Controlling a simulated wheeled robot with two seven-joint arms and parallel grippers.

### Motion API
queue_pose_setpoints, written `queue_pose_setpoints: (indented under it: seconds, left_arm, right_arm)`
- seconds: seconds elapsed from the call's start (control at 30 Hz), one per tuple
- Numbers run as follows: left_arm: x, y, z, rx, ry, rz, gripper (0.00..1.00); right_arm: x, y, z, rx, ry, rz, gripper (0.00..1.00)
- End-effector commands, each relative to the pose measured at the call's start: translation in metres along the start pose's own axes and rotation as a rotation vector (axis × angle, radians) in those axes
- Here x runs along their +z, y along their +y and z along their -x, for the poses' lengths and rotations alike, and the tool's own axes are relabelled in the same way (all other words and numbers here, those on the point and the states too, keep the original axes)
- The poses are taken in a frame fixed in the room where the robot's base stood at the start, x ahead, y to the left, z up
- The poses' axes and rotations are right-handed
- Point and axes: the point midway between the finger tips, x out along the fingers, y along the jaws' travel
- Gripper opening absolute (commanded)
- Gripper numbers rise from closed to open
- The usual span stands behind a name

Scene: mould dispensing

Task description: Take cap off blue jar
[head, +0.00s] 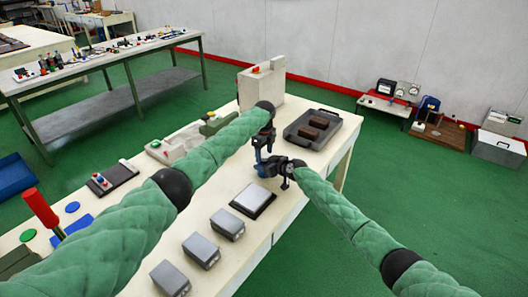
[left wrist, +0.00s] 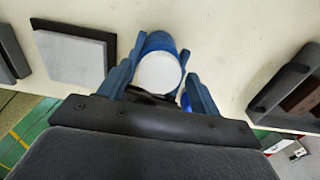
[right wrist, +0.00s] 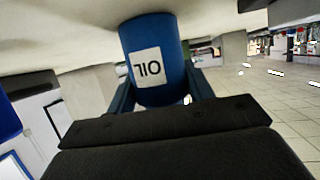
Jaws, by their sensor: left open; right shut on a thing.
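The blue jar (right wrist: 150,40) has a white label reading OIL, which appears upside down in the right wrist view. My right gripper (right wrist: 160,92) is shut on the jar's body, with its fingers on either side. In the left wrist view the jar's round white cap (left wrist: 160,72) faces the camera, with blue around it. My left gripper (left wrist: 158,78) is open, with its fingers on both sides of the cap; I cannot tell whether they touch it. In the head view both grippers meet near the table's front edge, and they mostly hide the jar.
The long table (head: 205,178) carries a dark tray (head: 297,137) with brown blocks at its far end, and a cream machine (head: 262,82) behind. A grey-topped plate (head: 252,199) and several grey boxes (head: 228,224) line the front edge. My left arm crosses above the table.

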Motion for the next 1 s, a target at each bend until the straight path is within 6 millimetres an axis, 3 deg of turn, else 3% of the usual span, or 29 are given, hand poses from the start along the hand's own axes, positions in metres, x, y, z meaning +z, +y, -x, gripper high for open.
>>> queue_pose_setpoints:
  seconds: [0.07,0.2,0.3,0.57,0.8,1.0]
  left_arm:
    - [0.0,0.0,0.0001,0.0,0.0,0.0,0.6]
    - [0.0,0.0,0.0001,0.0,0.0,0.0,0.32]
    - [0.0,0.0,0.0002,0.0,0.0,0.0,0.18]
    - [-0.0007,-0.0003,0.0001,-0.001,0.001,0.071,0.18]
    - [-0.0017,-0.0007,0.0003,-0.001,0.002,0.391,0.18]
    - [-0.0007,-0.0004,0.0009,-0.001,0.001,0.567,0.18]
  right_arm:
    - [-0.001,0.0,0.0,0.0,0.001,0.0,0.0]
    - [-0.001,0.0,0.0,0.0,0.001,0.0,0.0]
    - [-0.001,-0.0001,0.0,0.0,0.001,0.0,0.0]
    - [-0.0009,-0.0004,-0.0001,-0.001,0.001,0.0,0.0]
    - [-0.001,-0.0008,-0.0002,-0.001,0.001,0.001,0.0]
    - [-0.0011,-0.0012,-0.0004,-0.001,0.001,0.001,0.0]
